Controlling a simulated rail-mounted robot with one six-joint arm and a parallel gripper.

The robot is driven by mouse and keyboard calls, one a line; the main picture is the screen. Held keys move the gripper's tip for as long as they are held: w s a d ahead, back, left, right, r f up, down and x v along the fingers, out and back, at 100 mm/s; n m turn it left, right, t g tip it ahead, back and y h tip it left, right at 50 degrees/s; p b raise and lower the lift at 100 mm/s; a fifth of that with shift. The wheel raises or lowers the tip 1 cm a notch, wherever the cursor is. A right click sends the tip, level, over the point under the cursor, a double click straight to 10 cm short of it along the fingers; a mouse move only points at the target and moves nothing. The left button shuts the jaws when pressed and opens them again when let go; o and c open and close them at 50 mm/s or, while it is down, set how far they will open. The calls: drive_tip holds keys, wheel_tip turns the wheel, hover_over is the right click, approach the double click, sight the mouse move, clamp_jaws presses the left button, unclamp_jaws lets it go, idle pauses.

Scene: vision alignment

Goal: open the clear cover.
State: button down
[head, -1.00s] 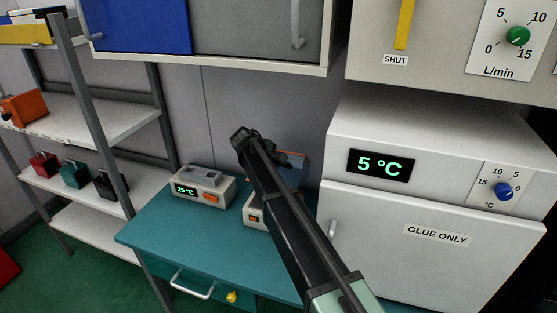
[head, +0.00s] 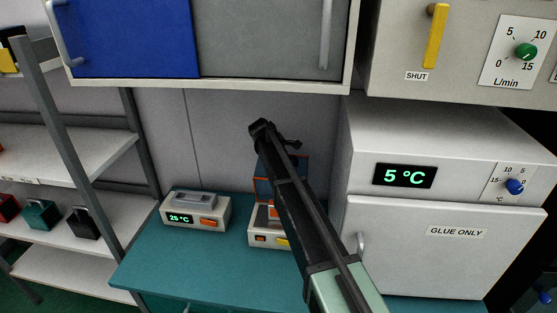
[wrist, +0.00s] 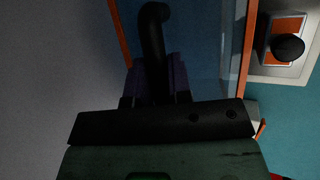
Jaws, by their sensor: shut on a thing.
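The clear cover (head: 264,188) has an orange frame and a bluish see-through pane. In the head view it stands raised, close to upright, above its white base unit (head: 262,239), partly hidden behind my arm. In the wrist view the cover's pane (wrist: 206,50) lies between two orange edges. My gripper (wrist: 154,88) is shut on the cover's black handle (wrist: 155,30). In the head view my gripper (head: 290,144) is small and dark at the cover's top edge. A black knob on an orange patch (wrist: 288,46) shows clear of the pane.
A white unit reading 25 °C (head: 195,211) stands left on the teal table (head: 190,265). A white "GLUE ONLY" cabinet (head: 440,250) stands close on the right. A wall cupboard (head: 260,40) hangs above. Shelving (head: 80,150) is at the left.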

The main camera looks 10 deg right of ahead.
drive_tip(key=shift+w+a, duration=0.1)
drive_tip(key=c, duration=1.1)
unclamp_jaws()
drive_tip(key=p+v, duration=0.9)
drive_tip(key=v, duration=0.1)
drive_tip(key=shift+a+r, duration=0.2)
drive_tip(key=shift+r, duration=0.15)
